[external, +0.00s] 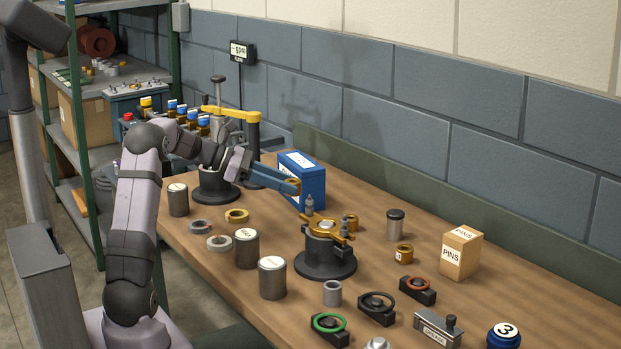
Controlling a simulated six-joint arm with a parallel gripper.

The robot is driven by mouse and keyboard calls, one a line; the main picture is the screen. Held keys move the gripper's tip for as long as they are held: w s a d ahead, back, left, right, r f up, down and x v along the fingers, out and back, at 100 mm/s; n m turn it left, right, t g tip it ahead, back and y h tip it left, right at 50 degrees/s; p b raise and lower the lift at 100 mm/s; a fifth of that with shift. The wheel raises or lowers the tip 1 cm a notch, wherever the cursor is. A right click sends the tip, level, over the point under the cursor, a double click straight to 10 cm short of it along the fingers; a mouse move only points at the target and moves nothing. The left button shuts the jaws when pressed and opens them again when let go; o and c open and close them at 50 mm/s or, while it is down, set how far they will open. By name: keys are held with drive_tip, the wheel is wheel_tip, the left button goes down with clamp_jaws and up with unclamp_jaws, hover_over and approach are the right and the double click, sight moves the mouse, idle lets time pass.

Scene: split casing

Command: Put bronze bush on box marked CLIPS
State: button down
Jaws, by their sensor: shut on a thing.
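My gripper (291,186) reaches in from the left, low over the back of the bench, with its blue fingers shut on a small bronze bush (295,182). The fingers partly hide the bush. Directly behind it in the picture stands a blue box (315,187) with a pale top. Its marking is too small to read, so I cannot tell whether it says CLIPS. I cannot tell whether the bush touches the box or is in front of it.
A black fixture with a bronze top (325,256) stands in front of the blue box. Grey cans (272,278) and rings (219,243) lie to the left. A box marked PINS (460,252) is at right. Another bronze bush (403,254) sits mid-bench. Free bench lies towards the back right.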

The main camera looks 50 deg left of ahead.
drive_tip(key=w+d+r+m+h+p, duration=0.1)
drive_tip(key=w+d+r+p, duration=0.3)
drive_tip(key=r+p, duration=0.6)
wheel_tip(320, 180, up, 2)
drive_tip(key=n+t+y+p, duration=0.3)
drive_tip(key=n+y+p, duration=0.2)
drive_tip(key=n+y, duration=0.55)
hover_over(295, 162)
drive_tip(key=shift+m, duration=0.35)
drive_tip(key=shift+f, duration=4.85)
drive_tip(key=shift+f, duration=0.2)
drive_tip(key=c, duration=1.3)
unclamp_jaws()
drive_tip(key=shift+o, duration=0.2)
drive_tip(key=shift+r, duration=0.2)
